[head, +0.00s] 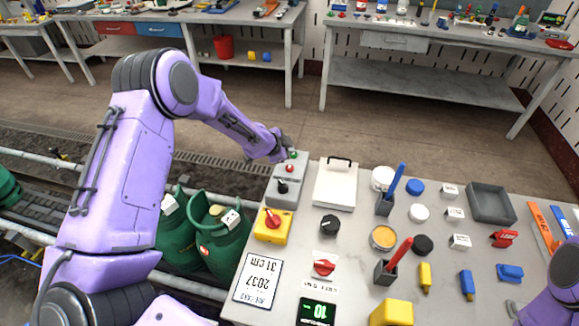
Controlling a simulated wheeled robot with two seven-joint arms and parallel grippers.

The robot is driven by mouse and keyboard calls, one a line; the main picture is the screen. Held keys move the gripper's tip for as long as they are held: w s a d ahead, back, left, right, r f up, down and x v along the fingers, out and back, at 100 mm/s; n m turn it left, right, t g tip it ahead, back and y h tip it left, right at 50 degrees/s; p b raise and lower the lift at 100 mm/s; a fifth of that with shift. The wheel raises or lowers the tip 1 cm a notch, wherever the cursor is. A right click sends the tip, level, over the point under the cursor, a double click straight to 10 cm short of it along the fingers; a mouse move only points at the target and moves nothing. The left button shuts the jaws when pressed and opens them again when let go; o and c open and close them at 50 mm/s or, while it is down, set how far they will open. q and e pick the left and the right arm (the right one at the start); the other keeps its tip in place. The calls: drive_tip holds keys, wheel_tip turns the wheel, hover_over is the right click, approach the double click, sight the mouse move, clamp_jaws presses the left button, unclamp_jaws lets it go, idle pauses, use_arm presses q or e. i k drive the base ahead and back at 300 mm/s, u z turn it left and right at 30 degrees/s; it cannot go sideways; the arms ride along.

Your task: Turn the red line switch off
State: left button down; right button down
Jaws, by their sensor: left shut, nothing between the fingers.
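My left gripper (284,147) is shut and empty. It is at the far left corner of the table, just above the far end of a grey control box (286,190). That box has a green button (293,155), a red button (290,168) and a black lever (283,186). Nearer me sits a yellow box with a red rotary switch (272,219). A white plate with a red knob (323,267) lies further right. I cannot tell which of the red controls is the red line switch. Part of my right arm shows at the lower right edge, but its gripper is out of view.
A white scale-like box (336,183), a black knob (329,225), cups with blue and red sticks, and small coloured blocks stand on the table (440,285). Workbenches stand at the back, with open floor between.

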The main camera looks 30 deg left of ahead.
sight(273, 221)
drive_tip(key=k, duration=2)
